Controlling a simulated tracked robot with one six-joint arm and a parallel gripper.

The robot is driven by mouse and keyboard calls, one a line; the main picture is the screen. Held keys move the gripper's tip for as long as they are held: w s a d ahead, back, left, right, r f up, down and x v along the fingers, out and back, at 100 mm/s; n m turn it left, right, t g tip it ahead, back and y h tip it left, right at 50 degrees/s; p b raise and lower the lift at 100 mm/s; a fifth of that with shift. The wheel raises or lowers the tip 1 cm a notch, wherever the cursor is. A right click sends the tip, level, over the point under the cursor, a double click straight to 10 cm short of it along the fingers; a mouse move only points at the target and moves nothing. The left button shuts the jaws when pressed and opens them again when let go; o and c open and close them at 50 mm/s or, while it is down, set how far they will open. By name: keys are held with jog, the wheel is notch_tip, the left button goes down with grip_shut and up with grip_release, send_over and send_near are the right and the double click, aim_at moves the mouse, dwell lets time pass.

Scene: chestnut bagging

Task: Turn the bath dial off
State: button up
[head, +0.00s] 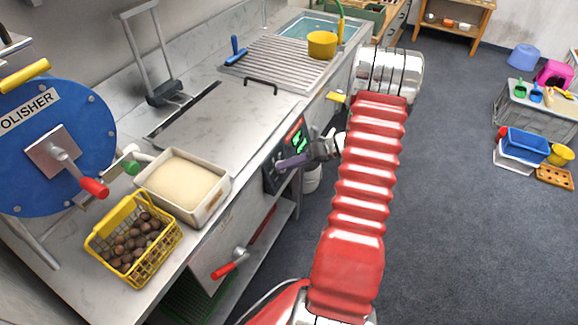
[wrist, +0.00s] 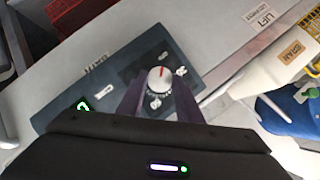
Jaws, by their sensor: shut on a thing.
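The bath dial (wrist: 160,76) is a pale round knob with a red pointer line, on a dark control panel (wrist: 135,62) in the wrist view. The red line points roughly up in that picture, with small white marks around the knob. My gripper (wrist: 158,88) has one purple finger on each side of the dial and is shut on it. In the head view my gripper (head: 284,163) is against the panel (head: 272,179) on the counter front, which hides the dial there. A green-lit display (head: 298,140) shows above it.
On the counter are a yellow basket (head: 103,243) of chestnuts, a cream-filled tray (head: 218,195), a blue polisher drum (head: 40,185) and a closed metal lid (head: 225,125). A red-handled lever (head: 224,270) sticks out below. Open floor (head: 450,230) lies to the right.

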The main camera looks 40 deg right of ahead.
jog(key=shift+f, duration=0.15)
jog(key=o, duration=0.7)
jog(key=shift+c, duration=0.2)
jog(key=o, duration=0.4)
jog(key=shift+r, duration=0.2)
jog(key=v, duration=1.3)
jog(key=shift+s+d+r, duration=0.15)
jog(key=shift+s+d, duration=0.05)
jog(key=shift+s, duration=0.05)
